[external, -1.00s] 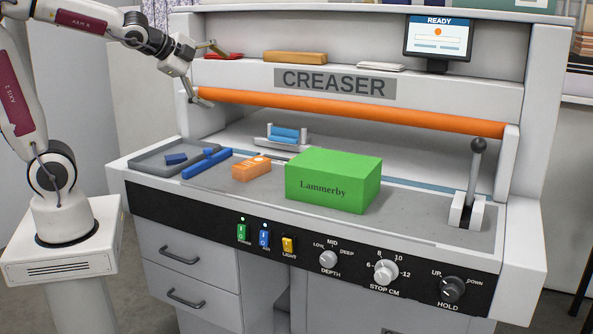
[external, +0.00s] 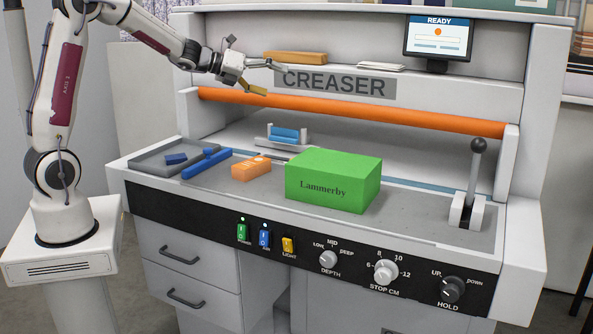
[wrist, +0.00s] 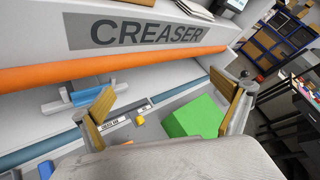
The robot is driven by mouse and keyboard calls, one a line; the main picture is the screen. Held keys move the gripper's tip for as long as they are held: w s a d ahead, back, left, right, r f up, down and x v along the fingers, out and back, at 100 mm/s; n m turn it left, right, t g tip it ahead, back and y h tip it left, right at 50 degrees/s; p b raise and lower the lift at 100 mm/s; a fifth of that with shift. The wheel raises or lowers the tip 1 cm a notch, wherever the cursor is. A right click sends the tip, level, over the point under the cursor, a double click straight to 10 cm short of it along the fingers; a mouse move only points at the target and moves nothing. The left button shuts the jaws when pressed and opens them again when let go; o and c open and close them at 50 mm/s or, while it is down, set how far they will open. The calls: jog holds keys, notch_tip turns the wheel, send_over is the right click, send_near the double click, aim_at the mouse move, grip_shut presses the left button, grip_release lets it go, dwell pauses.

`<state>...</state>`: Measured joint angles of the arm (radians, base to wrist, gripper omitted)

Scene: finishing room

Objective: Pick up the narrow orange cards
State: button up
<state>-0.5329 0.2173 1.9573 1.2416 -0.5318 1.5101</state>
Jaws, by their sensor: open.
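The narrow orange cards (external: 251,168) show as a small orange pack with white marks, lying on the grey worktop of the creaser. They lie between a blue bar and a green box. In the wrist view only a small orange patch shows at the lower edge, mostly hidden by my gripper's body; I cannot tell if it is the cards. My gripper (external: 288,80) is open and empty. It is high in front of the CREASER sign, above and behind the cards. Its two tan-padded fingers stand wide apart in the wrist view (wrist: 170,103).
The green Lammerby box (external: 333,181) stands right of the cards. The blue bar (external: 207,163) and a grey tray (external: 150,168) lie left. A blue piece in a holder (external: 284,135) sits behind. The orange roller (external: 350,110) spans the machine; a lever (external: 476,170) stands right.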

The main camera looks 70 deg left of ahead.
notch_tip(320, 180, down, 6)
jog(key=a+f+m+h, duration=0.1)
jog(key=m+h, duration=0.2)
jog(key=m, duration=0.3)
jog(key=m+g+h, duration=0.6)
jog(key=m+h, duration=0.2)
jog(key=m, duration=0.4)
send_near(250, 162)
jog(key=x, duration=0.2)
jog(key=w+x, duration=0.1)
jog(key=x, duration=0.2)
jog(key=shift+a+r, duration=0.25)
jog(key=shift+s+f+m, duration=0.25)
jog(key=shift+s+m, duration=0.05)
jog(key=shift+s, duration=0.15)
jog(key=shift+x, duration=1.35)
jog(key=shift+x, duration=2.6)
